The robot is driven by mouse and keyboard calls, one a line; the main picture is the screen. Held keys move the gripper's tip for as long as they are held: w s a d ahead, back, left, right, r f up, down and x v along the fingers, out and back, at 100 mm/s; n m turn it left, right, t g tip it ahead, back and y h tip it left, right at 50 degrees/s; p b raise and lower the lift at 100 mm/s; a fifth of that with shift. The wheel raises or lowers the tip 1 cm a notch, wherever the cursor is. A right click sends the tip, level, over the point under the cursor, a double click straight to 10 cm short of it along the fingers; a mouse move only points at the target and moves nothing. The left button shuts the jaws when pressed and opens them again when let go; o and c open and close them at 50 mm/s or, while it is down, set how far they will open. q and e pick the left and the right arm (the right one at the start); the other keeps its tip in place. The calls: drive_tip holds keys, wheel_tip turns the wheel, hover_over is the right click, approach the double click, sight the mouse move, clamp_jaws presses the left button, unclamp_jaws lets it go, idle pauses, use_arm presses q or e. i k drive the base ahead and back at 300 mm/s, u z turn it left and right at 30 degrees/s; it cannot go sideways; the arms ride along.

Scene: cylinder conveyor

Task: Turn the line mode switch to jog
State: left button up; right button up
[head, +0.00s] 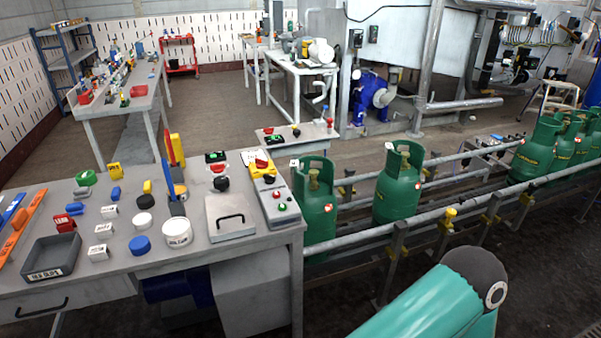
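A grey control box (278,205) stands at the right end of the near workbench. It carries a red button and a green button. A yellow housing with a red mushroom button (262,165) is at its far end, and a small black knob (269,179) is just in front of that. Left of it, a larger black knob (221,184) sits on the bench behind a grey lidded panel. I cannot tell which knob is the line mode switch, and no jog label or pointer position is readable. Neither of my grippers is in view; only a teal link of my arm shows at lower right.
The workbench (185,262) also holds a dark tray (50,258), caps, labelled blocks and tools. Right of it, green gas cylinders (398,182) stand on the conveyor behind a metal rail (385,232). A small table (330,135) stands behind the control box.

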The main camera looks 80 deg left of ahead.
sight(269, 179)
drive_tip(key=z, duration=0.25)
drive_tip(key=i, duration=0.75)
drive_tip(key=u, duration=1.55)
drive_tip(key=i, duration=0.25)
drive_tip(key=u, duration=2.65)
drive_tip(key=k, duration=0.35)
drive_tip(key=u, duration=0.3)
drive_tip(key=i, duration=1.45)
drive_tip(key=z, duration=0.4)
